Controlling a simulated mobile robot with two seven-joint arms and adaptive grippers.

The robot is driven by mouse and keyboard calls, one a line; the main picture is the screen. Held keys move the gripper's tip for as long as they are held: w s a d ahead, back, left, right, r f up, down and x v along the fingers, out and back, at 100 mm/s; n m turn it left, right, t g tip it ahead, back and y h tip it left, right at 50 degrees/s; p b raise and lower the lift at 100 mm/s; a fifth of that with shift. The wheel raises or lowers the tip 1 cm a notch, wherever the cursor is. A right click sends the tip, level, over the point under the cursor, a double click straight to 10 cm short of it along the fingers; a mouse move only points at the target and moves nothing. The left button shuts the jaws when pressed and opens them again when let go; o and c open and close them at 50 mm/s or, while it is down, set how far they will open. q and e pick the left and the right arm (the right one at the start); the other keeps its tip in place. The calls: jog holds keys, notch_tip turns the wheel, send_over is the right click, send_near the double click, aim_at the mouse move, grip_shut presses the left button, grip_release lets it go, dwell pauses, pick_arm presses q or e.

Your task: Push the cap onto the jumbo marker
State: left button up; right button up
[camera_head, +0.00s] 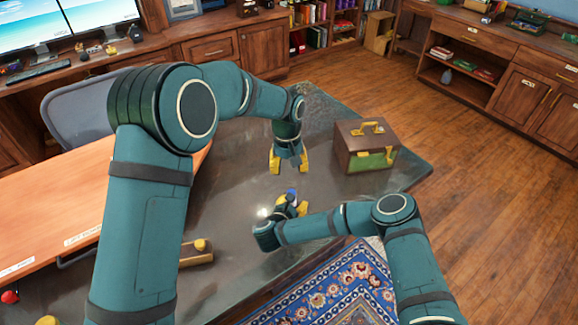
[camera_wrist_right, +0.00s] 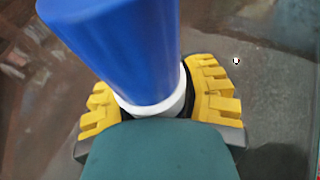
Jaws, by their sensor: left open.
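A blue cylinder with a white collar, seemingly the jumbo marker (camera_wrist_right: 115,45), stands between the yellow fingers of my right gripper (camera_wrist_right: 160,105) in the right wrist view. The fingers lie against both sides near its white collar. In the head view, the marker's blue end (camera_head: 291,192) shows small at my right gripper (camera_head: 291,206), above the dark table. I cannot tell whether the blue part is body or cap, and no separate cap is clearly visible. My left gripper (camera_head: 289,162) is open and empty, pointing down, a little beyond the marker.
A brown and green case (camera_head: 350,151) with yellow handles stands on the dark table (camera_head: 235,235) at the right. A wooden piece with a yellow end (camera_head: 197,251) lies at the left front. An orange wooden desk (camera_head: 95,215) is at left. A patterned rug (camera_head: 345,290) covers the floor in front.

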jog(key=v, duration=1.2)
jog(key=shift+r, duration=0.1)
dwell(0.4)
